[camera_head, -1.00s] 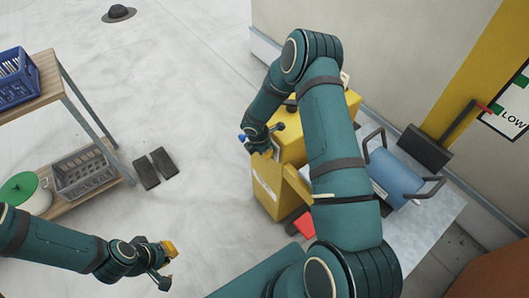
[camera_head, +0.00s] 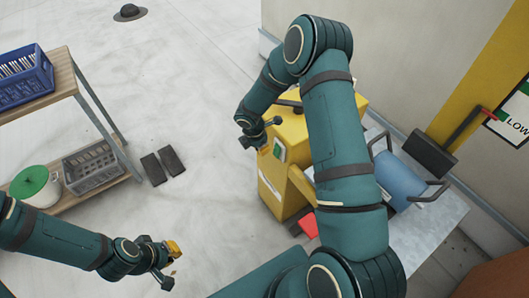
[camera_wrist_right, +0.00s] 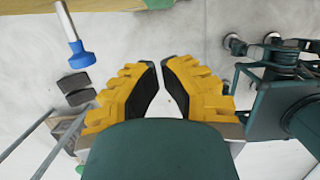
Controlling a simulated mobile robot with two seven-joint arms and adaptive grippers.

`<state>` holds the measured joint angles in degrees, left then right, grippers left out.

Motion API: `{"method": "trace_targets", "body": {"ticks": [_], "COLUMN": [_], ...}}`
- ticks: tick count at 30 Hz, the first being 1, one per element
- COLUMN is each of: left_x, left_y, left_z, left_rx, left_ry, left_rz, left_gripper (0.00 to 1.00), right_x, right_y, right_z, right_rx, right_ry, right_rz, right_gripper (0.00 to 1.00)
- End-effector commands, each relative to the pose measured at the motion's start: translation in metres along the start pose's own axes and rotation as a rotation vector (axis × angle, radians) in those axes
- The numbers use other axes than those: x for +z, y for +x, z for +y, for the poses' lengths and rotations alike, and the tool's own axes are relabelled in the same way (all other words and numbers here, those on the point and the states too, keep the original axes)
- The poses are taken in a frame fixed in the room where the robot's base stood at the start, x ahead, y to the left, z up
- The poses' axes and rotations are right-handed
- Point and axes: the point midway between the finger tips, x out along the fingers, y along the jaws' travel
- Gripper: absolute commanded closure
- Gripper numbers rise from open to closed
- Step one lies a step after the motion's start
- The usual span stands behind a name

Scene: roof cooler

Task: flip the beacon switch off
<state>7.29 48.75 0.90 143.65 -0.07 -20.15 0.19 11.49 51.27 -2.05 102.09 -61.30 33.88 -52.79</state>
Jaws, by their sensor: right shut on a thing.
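A yellow box-like unit (camera_head: 270,185) stands at the centre right in the head view, with a small white and green panel (camera_head: 279,150) on its upper part. My right gripper (camera_head: 246,140) is at the unit's left side, near that panel. In the right wrist view its yellow fingers (camera_wrist_right: 160,85) are brought close together. I cannot make out what is between them. A metal rod with a blue tip (camera_wrist_right: 80,55) shows at the upper left there, apart from the fingers. Which part is the beacon switch I cannot tell. My left gripper (camera_head: 170,262) is low at left, away from the unit.
A blue cylinder (camera_head: 400,180) with dark handles lies on a grey surface (camera_head: 440,215) right of my right arm. A shelf (camera_head: 65,90) with crates and a green-lidded pot (camera_head: 35,187) stands at left.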

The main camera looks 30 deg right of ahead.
Motion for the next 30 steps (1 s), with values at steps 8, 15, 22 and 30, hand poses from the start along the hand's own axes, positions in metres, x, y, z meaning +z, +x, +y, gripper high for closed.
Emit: {"method": "trace_targets", "body": {"ticks": [8,15,22,30], "left_x": [0.001,0.002,0.002,-0.002], "left_y": [-0.01,-0.011,-0.011,-0.024], "left_z": [0.004,0.004,0.004,0.009], "left_rx": [0.0,0.0,0.0,0.0], "left_ry": [-0.001,-0.001,-0.001,-0.003], "left_rz": [-0.006,-0.007,-0.007,0.0], "left_gripper": [1.0,1.0,1.0,1.0], "right_x": [0.004,0.005,0.005,-0.024], "right_y": [-0.043,-0.05,-0.049,-0.042], "right_z": [0.0,0.0,0.0,-0.009], "right_rx": [0.0,-0.001,-0.001,-0.056], "right_ry": [0.001,0.0,0.0,-0.014], "right_rz": [0.0,0.0,0.0,-0.112], "right_gripper": [1.0,1.0,1.0,1.0]}}
